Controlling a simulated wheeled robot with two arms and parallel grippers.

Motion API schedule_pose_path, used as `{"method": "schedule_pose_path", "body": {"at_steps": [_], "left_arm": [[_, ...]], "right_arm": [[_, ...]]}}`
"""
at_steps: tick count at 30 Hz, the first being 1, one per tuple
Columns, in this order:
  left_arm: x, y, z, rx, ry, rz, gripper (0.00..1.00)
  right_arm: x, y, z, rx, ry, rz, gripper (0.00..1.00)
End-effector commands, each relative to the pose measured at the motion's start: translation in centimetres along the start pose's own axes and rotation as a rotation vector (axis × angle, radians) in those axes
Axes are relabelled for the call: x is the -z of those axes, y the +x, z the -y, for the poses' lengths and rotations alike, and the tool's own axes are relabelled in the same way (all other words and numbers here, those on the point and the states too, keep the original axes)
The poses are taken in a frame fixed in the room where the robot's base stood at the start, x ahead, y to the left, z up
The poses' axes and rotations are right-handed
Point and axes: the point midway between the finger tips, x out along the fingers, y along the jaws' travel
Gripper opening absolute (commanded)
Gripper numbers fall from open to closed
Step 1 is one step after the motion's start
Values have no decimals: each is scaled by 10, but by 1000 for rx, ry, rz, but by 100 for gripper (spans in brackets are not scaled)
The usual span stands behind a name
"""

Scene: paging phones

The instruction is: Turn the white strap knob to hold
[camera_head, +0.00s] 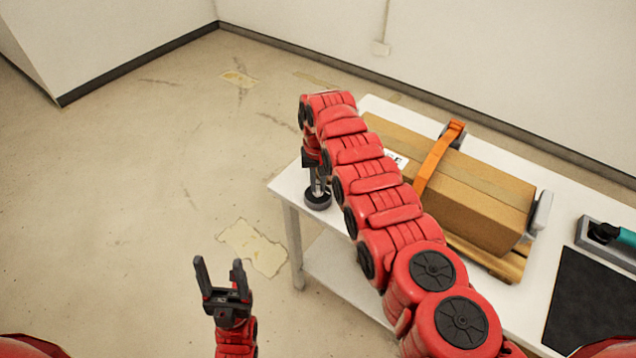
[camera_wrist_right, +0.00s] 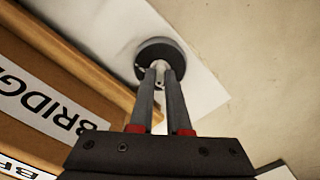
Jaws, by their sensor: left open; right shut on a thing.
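The white knob (camera_wrist_right: 159,66) is a small pale piece in the middle of a dark round base (camera_wrist_right: 150,48). In the head view the dark base (camera_head: 318,201) sits at the near left corner of the white table. My right gripper (camera_head: 317,187) points down onto it, and in the right wrist view its fingers (camera_wrist_right: 160,74) are closed on the knob. The fingers hide part of the knob, and I cannot read any hold mark. My left gripper (camera_head: 219,268) is open and empty, apart from the table, over the floor at lower left.
A cardboard box (camera_head: 480,199) with an orange strap (camera_head: 437,160) lies on a wooden pallet (camera_head: 488,260) right of my right arm. A black mat (camera_head: 590,305) and a teal-handled tool (camera_head: 626,237) are further right. The floor left of the table (camera_head: 283,187) is clear.

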Motion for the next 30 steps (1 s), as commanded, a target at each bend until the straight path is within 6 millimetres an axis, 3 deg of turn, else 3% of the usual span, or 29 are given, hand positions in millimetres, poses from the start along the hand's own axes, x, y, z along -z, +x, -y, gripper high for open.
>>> {"method": "schedule_pose_path", "body": {"at_steps": [11, 30], "left_arm": [[-2, -12, -1, 0, 0, 0, 62], [-9, -54, -3, 0, 0, 0, 62]], "right_arm": [[1, 2, 1, 1, 314, -4, 0], [1, 3, 0, 3, 924, -4, 0]]}}
